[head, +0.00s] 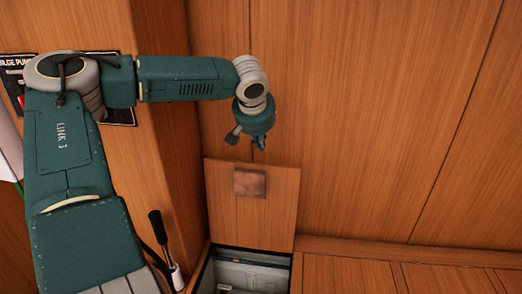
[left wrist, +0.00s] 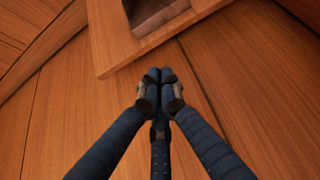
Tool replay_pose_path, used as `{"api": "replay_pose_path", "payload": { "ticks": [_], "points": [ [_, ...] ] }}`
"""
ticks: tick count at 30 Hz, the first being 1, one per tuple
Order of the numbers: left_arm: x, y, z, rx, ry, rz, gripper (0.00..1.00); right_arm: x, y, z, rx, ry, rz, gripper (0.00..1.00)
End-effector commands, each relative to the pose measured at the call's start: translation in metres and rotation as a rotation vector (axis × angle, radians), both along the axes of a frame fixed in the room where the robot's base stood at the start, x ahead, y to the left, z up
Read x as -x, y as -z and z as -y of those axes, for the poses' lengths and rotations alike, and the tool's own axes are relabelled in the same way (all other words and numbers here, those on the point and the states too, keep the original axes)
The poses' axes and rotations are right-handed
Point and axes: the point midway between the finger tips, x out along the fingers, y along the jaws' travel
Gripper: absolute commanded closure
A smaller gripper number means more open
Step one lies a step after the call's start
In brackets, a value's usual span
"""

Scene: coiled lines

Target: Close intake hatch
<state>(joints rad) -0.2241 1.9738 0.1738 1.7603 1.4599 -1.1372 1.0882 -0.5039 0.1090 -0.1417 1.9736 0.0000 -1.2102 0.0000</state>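The intake hatch (head: 270,215) is a wooden lid with a square, darker recess (head: 249,183). It stands raised against the wooden wall, above an opening in the floor (head: 255,258) with a pale interior. My left gripper (head: 259,145) is just above the lid's top edge, apart from it as far as I can tell. In the left wrist view the dark fingers (left wrist: 160,76) meet at their tips with nothing visible between them. The lid's edge (left wrist: 108,45) and its recess (left wrist: 150,14) lie just beyond the tips. My right gripper is out of view.
A black-handled lever (head: 157,228) stands left of the opening, close to my left arm. A wooden partition (head: 165,130) and a dark sign (head: 14,68) are behind the arm. The wooden floor (head: 400,275) right of the opening is clear.

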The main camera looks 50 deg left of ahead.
Motion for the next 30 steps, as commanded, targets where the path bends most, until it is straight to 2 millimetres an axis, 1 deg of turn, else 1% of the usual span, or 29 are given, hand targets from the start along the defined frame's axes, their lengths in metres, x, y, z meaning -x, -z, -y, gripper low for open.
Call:
{"api": "replay_pose_path", "payload": {
  "ticks": [1, 6, 9, 12, 18, 30],
  "points": [
    [-0.002, 0.011, -0.003, -0.001, 0.000, -0.006, 1.00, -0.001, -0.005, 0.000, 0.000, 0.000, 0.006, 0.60],
    [-0.015, 0.039, -0.015, -0.003, 0.000, -0.005, 1.00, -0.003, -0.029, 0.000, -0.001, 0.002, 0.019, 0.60],
    [-0.022, 0.054, -0.021, -0.003, 0.000, -0.006, 1.00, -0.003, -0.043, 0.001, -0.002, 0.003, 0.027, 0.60],
    [-0.028, 0.064, -0.025, -0.003, 0.001, -0.005, 1.00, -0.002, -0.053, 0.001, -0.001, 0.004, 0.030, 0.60],
    [-0.034, 0.074, -0.030, -0.003, 0.002, -0.002, 1.00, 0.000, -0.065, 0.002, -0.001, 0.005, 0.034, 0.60],
    [-0.034, 0.074, -0.030, -0.004, 0.003, 0.000, 1.00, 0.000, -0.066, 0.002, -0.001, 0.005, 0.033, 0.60]
  ]
}}
